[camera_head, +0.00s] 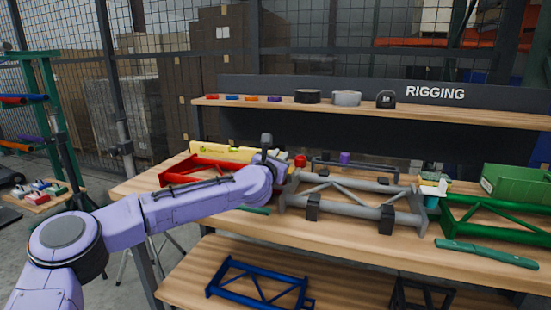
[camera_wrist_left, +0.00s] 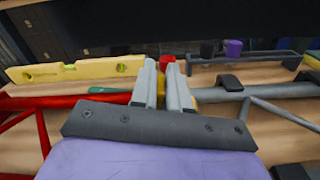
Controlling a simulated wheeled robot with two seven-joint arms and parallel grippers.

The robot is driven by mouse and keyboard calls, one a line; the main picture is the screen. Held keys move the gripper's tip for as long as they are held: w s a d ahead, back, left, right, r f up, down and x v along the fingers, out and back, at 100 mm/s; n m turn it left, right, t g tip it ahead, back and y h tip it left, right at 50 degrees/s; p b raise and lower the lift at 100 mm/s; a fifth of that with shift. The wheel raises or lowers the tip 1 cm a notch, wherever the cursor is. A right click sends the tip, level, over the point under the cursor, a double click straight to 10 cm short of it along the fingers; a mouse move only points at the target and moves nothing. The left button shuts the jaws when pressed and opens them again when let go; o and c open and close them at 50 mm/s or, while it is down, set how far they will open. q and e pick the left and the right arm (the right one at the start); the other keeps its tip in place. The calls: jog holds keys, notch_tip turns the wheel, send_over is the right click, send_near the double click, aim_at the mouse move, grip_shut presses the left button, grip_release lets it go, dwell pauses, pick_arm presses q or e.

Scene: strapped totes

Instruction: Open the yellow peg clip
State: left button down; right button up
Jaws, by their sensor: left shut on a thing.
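My left gripper (camera_head: 277,160) reaches over the left end of the grey frame (camera_head: 345,198) on the bench top. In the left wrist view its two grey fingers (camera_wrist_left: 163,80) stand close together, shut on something. A small patch of yellow, which looks like the yellow peg clip (camera_wrist_left: 191,93), shows right at the fingers on the grey tube. Most of the clip is hidden by the fingers, and in the head view the gripper covers that spot. My right gripper is not in view.
A red frame (camera_head: 187,175) and a yellow spirit level (camera_head: 222,152) lie to the left. A red cap (camera_head: 300,160) stands just behind the gripper. A green frame (camera_head: 500,213) and green box (camera_head: 515,185) are at the right. A shelf with tape rolls (camera_head: 346,98) spans the back.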

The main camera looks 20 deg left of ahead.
pick_arm(q)
jog(key=d+r+m+p, duration=0.1)
jog(key=m, duration=0.1)
jog(key=shift+d+r+m, duration=0.1)
jog(key=shift+d+m, duration=0.05)
jog(key=shift+m, duration=0.25)
jog(key=m, duration=0.1)
jog(key=d+m+p, duration=0.1)
jog(key=shift+d+r+m, duration=0.15)
jog(key=shift+r+m, duration=0.15)
jog(key=shift+m, duration=0.1)
jog(key=d+f+m+p, duration=0.2)
jog(key=d+m+p, duration=0.3)
jog(key=m, duration=0.7)
jog(key=shift+s+d, duration=0.15)
jog(key=shift+d, duration=0.25)
jog(key=shift+f+m, duration=0.2)
jog(key=shift+m, duration=0.2)
